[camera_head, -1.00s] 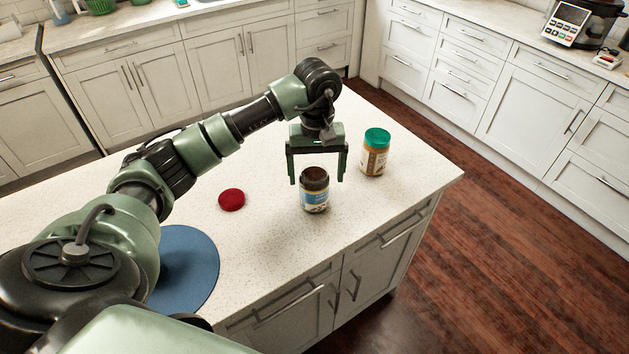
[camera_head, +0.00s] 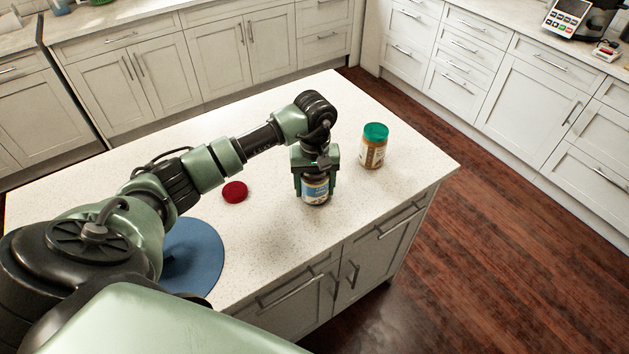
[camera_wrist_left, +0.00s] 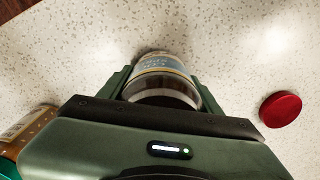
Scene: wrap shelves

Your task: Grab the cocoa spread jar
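The cocoa spread jar (camera_head: 315,190), dark with a blue and white label and no lid on in the earlier view, stands upright on the island counter. My left gripper (camera_head: 316,184) is over it, with a finger on each side, closed in against the jar. In the left wrist view the jar (camera_wrist_left: 163,75) sits between the two fingers (camera_wrist_left: 160,88), which appear to touch its sides. The gripper hides the jar's top in the head view. My right gripper is not in view.
A jar with a green lid (camera_head: 373,147) stands close by on the right. A red lid (camera_head: 235,192) lies to the left, and a round blue mat (camera_head: 205,262) lies nearer. The island counter (camera_head: 270,235) is otherwise clear.

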